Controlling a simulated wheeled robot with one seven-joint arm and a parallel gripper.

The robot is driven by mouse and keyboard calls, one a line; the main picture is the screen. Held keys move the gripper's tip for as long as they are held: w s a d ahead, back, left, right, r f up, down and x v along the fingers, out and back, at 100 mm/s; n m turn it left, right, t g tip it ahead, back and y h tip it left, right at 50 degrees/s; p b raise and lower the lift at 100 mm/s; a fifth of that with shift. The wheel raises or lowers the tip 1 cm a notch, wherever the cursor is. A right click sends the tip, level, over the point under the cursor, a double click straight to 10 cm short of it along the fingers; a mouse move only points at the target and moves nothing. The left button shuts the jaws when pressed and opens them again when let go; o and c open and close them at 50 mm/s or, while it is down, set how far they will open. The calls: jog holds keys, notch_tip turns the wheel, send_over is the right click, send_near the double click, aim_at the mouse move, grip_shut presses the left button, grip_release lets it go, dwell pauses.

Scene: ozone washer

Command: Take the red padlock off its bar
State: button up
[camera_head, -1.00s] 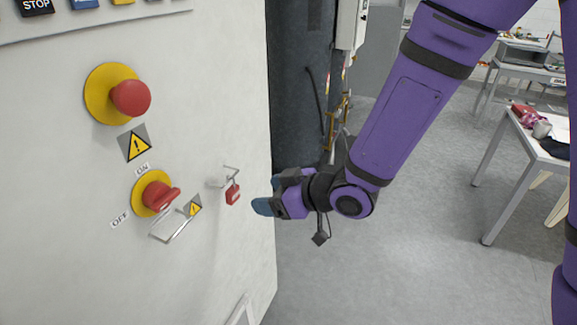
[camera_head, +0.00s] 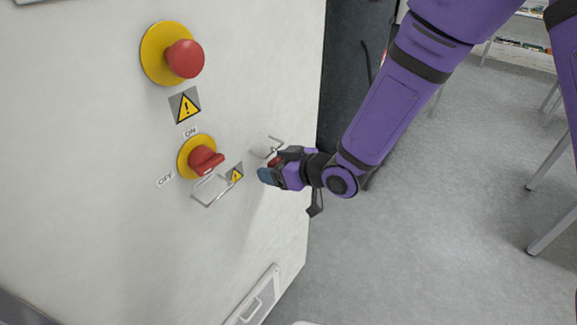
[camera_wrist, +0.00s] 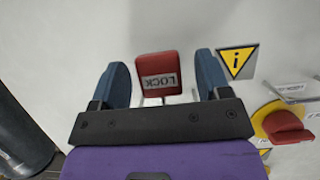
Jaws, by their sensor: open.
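The red padlock (camera_wrist: 158,73), with a "LOCK" label, shows in the wrist view between the two blue fingertips of my gripper (camera_wrist: 161,78). A gap shows on each side of it, so my gripper is open around it and not pressing on it. In the head view the padlock (camera_head: 273,161) is mostly hidden behind my gripper (camera_head: 266,174). The thin metal bar (camera_head: 268,148) stands out from the white cabinet panel just above the gripper. How the shackle sits on the bar is hidden.
The white cabinet (camera_head: 120,230) fills the left side. A red rotary switch (camera_head: 205,160) with a wire hasp (camera_head: 208,195) is left of my gripper. A red emergency button (camera_head: 185,58) is above it. Open grey floor (camera_head: 420,250) lies to the right.

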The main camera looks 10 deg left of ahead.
jog(key=shift+w+a+f, duration=0.1)
jog(key=shift+a+f, duration=0.05)
jog(key=shift+a, duration=0.1)
jog(key=shift+c, duration=0.4)
jog(key=c, duration=1)
jog(key=shift+o, duration=0.2)
jog(key=shift+r, duration=0.25)
jog(key=shift+r, duration=0.85)
